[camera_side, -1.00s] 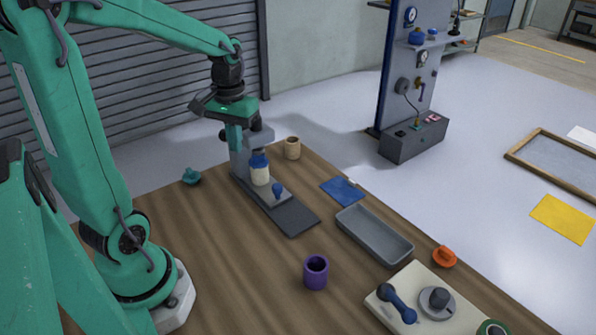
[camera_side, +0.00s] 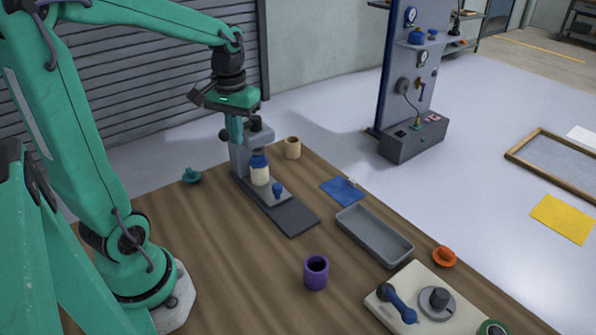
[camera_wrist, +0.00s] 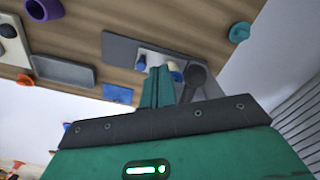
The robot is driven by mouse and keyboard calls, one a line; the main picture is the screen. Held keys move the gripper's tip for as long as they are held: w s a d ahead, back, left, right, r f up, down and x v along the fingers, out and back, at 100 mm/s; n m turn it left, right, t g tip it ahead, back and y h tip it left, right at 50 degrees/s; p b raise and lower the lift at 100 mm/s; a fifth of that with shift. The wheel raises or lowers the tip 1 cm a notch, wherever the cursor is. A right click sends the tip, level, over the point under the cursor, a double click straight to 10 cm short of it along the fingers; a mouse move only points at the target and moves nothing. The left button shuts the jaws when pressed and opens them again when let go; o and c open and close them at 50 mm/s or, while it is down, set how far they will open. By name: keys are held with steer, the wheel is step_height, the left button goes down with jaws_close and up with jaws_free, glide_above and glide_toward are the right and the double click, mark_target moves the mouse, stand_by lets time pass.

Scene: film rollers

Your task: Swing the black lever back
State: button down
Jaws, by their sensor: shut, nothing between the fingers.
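A grey press-like stand (camera_side: 240,158) stands at the far end of the table, holding a cream bottle with a blue top (camera_side: 260,171). Dark round parts show on both sides of my fingers at its head; the black lever (camera_wrist: 196,79) with its round end is clear in the wrist view, just right of my fingers. My gripper (camera_side: 234,141) points down at the stand's head, its green fingers shut and empty. The fingers also show in the wrist view (camera_wrist: 159,70). I cannot tell whether they touch the lever; they hide part of the head.
A tan cup (camera_side: 292,148) stands right of the stand and a teal knob-like piece (camera_side: 191,176) left of it. A grey tray (camera_side: 374,236), a purple cup (camera_side: 316,272) and a panel with a blue-handled lever (camera_side: 397,303) lie nearer. Bare wood lies left of the purple cup.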

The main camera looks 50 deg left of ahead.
steer(key=shift+r, duration=2.3)
steer(key=s+d+m+t, duration=0.5)
steer(key=s+d+m, duration=0.1)
steer(key=d, duration=0.6)
steer(key=shift+s+f+t, duration=0.2)
steer(key=shift+t, duration=0.1)
